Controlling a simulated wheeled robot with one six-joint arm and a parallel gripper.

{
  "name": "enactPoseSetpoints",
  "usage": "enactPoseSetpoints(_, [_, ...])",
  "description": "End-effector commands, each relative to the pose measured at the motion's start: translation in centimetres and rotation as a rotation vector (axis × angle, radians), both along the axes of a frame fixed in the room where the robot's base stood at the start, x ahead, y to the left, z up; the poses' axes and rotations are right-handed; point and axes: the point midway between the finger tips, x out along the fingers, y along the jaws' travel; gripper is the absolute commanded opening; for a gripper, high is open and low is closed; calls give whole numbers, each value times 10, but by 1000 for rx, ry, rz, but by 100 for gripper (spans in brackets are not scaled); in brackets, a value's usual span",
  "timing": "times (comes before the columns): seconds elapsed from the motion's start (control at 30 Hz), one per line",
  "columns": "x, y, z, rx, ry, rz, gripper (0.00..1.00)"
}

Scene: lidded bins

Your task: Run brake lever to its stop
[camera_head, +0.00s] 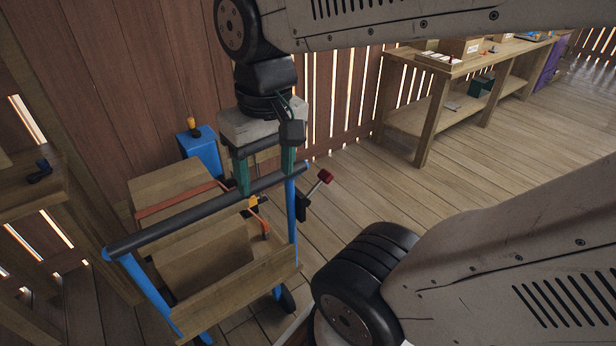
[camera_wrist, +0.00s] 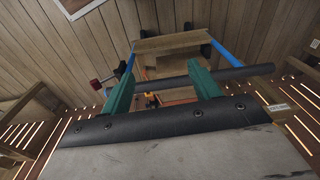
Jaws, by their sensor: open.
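The brake lever (camera_head: 314,188) is a short metal rod with a red knob (camera_head: 325,177) on a dark mount at the right side of the blue-framed cart. It leans up and to the right. In the wrist view the red knob (camera_wrist: 95,84) shows left of the fingers. My gripper (camera_head: 267,182) points down over the cart's dark handle bar (camera_head: 190,217), to the left of the lever. Its green fingers are apart with nothing held between them, also in the wrist view (camera_wrist: 162,75). I cannot tell whether the fingers touch the bar.
The cart carries wooden boxes (camera_head: 205,258) with an orange strap. A blue bin (camera_head: 202,150) stands behind it by the plank wall. A workbench (camera_head: 435,72) stands at the back right, and another wooden bench (camera_head: 35,190) is at the left. The floor right of the lever is clear.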

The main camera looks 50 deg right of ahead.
Motion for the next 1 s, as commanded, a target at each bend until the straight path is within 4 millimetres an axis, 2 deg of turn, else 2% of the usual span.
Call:
enactPoseSetpoints(0.17, [51, -47, -11, 83, 85, -345, 62])
enactPoseSetpoints(0.3, [85, -100, -32, 157, 143, -639, 62])
enactPoseSetpoints(0.43, [106, -159, -59, 226, 192, -906, 62])
enactPoseSetpoints(0.57, [112, -218, -93, 291, 238, -1154, 62])
enactPoseSetpoints(0.7, [107, -274, -131, 355, 281, -1386, 62])
enactPoseSetpoints(0.83, [98, -308, -157, 395, 307, -1528, 62])
enactPoseSetpoints(0.9, [94, -318, -165, 408, 313, -1573, 62])
enactPoseSetpoints(1.0, [92, -323, -174, 416, 320, -1601, 62])
